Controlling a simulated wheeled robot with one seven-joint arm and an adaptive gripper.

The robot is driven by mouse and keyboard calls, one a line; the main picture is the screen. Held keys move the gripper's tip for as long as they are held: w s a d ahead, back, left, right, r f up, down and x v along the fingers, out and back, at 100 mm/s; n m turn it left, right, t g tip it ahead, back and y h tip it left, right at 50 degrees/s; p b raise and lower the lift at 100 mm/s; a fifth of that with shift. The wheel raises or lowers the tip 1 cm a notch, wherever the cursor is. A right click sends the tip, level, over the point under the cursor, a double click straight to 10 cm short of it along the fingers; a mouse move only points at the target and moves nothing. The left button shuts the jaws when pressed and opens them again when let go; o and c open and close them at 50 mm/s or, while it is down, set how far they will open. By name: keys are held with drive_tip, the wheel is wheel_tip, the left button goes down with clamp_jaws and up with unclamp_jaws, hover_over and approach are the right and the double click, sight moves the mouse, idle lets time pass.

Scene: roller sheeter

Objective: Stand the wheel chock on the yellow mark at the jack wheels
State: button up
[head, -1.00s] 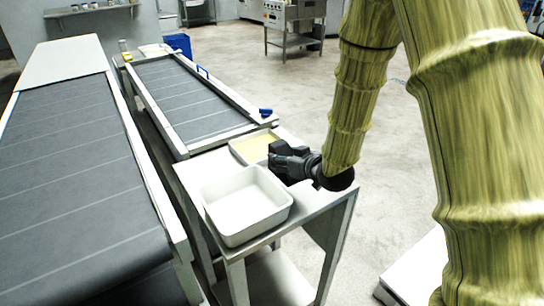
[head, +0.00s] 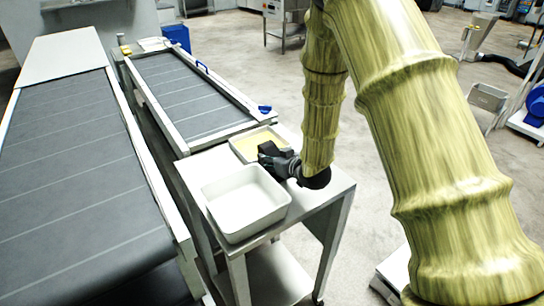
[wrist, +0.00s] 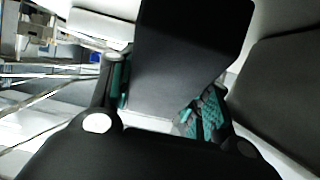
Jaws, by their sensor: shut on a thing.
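My gripper (head: 272,156) is over the small metal table, beside the tray with yellow contents and behind the white tub. In the wrist view my gripper (wrist: 160,105) has its teal-padded fingers on both sides of a dark, flat-faced block, which I take to be the wheel chock (wrist: 190,50). The fingers are shut on it, and it juts out past the fingertips. In the head view the block is small and dark and merges with the gripper. I cannot make out the yellow floor mark or the jack wheels in either view.
A white tub (head: 246,203) and a tray with yellow contents (head: 258,143) stand on the metal table (head: 325,183). Belt conveyors (head: 70,190) run along the left. A blue-and-white machine (head: 533,108) stands at the far right. Open floor (head: 400,130) lies behind my arm.

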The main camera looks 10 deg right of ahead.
drive_tip(key=shift+f, duration=0.15)
drive_tip(key=o, duration=1.3)
drive_tip(key=shift+o, duration=0.2)
